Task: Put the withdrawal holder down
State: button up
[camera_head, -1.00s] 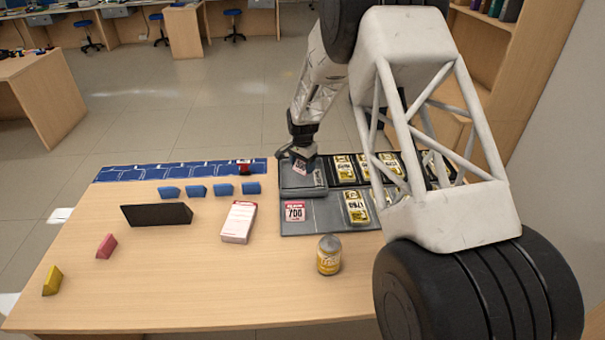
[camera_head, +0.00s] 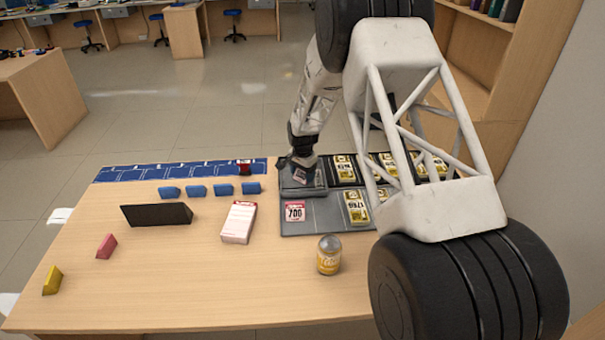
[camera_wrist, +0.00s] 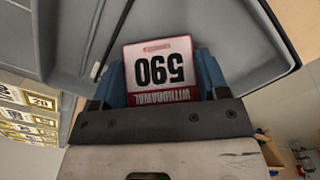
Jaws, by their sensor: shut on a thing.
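The fingers are shut on the holder. Whether its underside touches the compartment floor is hard to tell.
A card marked 700 (camera_head: 294,211) lies in the tray's front left compartment. Yellow-and-black packs (camera_head: 357,207) fill compartments to the right. A jar (camera_head: 329,255), a white-and-red pad (camera_head: 239,222), a black block (camera_head: 157,214) and blue wedges (camera_head: 224,189) stand on the wooden counter.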

aim_at(303, 172)
jog(key=shift+f, duration=0.15)
jog(key=o, duration=0.9)
jog(key=shift+r, duration=0.2)
notch_tip(303, 172, up, 12)
dwell(0.3)
jog(key=shift+s+r, duration=0.1)
dwell(0.7)
